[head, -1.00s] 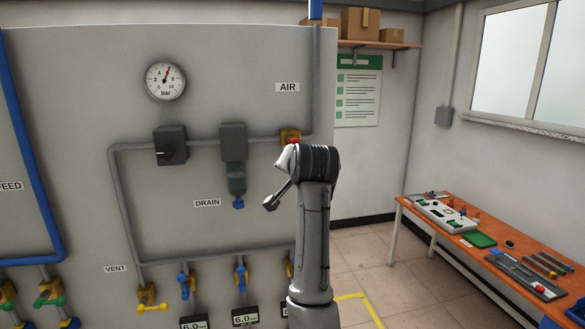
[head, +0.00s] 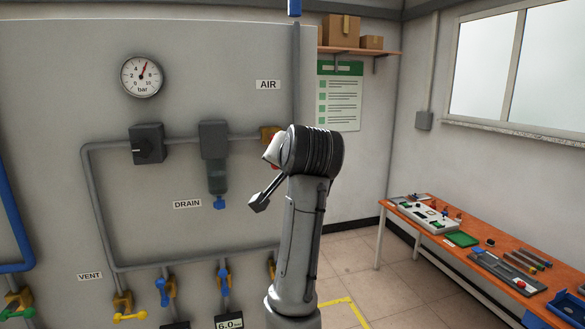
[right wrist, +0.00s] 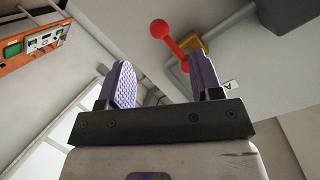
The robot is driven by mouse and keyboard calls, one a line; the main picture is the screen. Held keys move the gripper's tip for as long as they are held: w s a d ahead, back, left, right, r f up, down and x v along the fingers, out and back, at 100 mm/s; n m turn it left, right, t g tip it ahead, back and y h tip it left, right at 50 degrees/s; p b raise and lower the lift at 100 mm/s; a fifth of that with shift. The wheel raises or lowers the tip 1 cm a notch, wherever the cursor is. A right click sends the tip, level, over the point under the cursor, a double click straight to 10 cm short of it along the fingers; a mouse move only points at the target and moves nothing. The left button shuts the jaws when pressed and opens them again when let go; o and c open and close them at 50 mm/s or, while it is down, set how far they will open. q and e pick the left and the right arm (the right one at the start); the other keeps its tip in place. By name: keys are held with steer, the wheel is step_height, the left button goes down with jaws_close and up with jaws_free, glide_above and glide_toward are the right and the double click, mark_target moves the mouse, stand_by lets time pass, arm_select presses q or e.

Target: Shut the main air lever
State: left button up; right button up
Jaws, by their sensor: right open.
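The main air lever is a red lever with a round knob (right wrist: 159,29), seen in the right wrist view. It joins a yellow valve body (right wrist: 192,50), which also shows beside the AIR label in the head view (head: 268,134), partly covered by my right wrist. My right gripper (right wrist: 160,66) is open and empty. In the wrist view the lever lies beyond the fingertips, between them and toward the right finger, with no clear contact. In the head view my own wrist hides most of the lever and the fingers. My left gripper is not in view.
The grey panel carries a pressure gauge (head: 141,76), a black regulator (head: 147,144), a drain filter (head: 214,140) and grey pipes. Smaller yellow and blue valve handles (head: 129,317) line its lower edge. An orange workbench (head: 460,230) stands right, with open floor before it.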

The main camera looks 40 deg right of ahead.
steer(key=shift+b+v, duration=0.65)
steer(key=shift+v, duration=2.3)
steer(key=shift+d, duration=0.1)
steer(key=s+a+r+n+t+y, duration=0.1)
steer(key=s+a+r+n+t, duration=0.4)
steer(key=s+r+n+t, duration=0.15)
steer(key=s+a+f+n+g+y+p, duration=0.1)
steer(key=a+f+n+g+y+p, duration=0.15)
steer(key=f, duration=1.05)
steer(key=s+a+f+n+g+y+p, duration=0.1)
steer(key=s+a+f+n+g+p, duration=0.15)
steer(key=f, duration=0.95)
steer(key=a+f+n+g+y+p, duration=0.1)
steer(key=a+f+n+g+y, duration=0.15)
steer(key=f, duration=1.05)
steer(key=s+f+g+h+p, duration=0.1)
steer(key=s+f+g+p, duration=0.3)
steer(key=s+f, duration=1.8)
steer(key=s+g, duration=0.3)
steer(key=g, duration=0.1)
steer(key=shift+a+f, duration=0.3)
steer(key=shift+a, duration=0.05)
